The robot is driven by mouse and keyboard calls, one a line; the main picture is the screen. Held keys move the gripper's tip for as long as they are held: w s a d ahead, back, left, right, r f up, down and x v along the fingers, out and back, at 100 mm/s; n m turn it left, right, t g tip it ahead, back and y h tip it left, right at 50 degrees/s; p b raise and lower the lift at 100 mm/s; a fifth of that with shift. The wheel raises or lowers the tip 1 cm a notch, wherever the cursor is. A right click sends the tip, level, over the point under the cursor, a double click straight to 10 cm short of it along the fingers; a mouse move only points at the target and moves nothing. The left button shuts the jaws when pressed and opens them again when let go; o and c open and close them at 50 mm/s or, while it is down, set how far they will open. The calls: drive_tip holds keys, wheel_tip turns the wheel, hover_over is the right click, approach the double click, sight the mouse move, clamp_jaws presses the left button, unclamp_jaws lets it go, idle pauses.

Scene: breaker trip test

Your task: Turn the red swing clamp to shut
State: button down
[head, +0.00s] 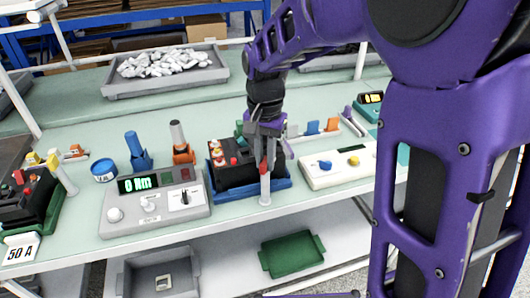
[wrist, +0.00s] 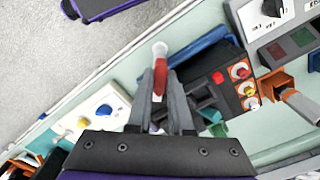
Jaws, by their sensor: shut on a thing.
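The red swing clamp (head: 263,167) shows as a small red piece at the front of a black breaker (head: 235,177). The breaker sits in a blue cradle (head: 278,184). In the wrist view, the red clamp (wrist: 160,76) lies between the fingertips of my gripper (wrist: 161,90), beside the breaker (wrist: 240,72). A pale rounded post (wrist: 159,49) stands at the clamp's far end. My gripper (head: 265,152) comes down from above in the head view and is shut on the clamp. My fingers hide part of the clamp and breaker.
A grey meter box (head: 155,205) with a green display stands left of the cradle. A white box with a blue knob (head: 325,165) stands to the right. Blue and orange tools (head: 181,150) stand behind. A 50 A breaker (head: 25,200) is at far left.

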sight(265, 160)
drive_tip(key=n+p, duration=0.1)
drive_tip(key=n, duration=0.2)
drive_tip(key=shift+r+n, duration=0.1)
drive_tip(key=shift+n, duration=0.3)
drive_tip(key=shift+n+p, duration=0.7)
drive_tip(key=shift+n, duration=1.3)
drive_tip(key=c, duration=0.8)
unclamp_jaws()
wheel_tip(265, 160, up, 17)
drive_tip(key=shift+r+p, duration=0.15)
drive_tip(key=shift+p, duration=1)
drive_tip(key=shift+w, duration=0.1)
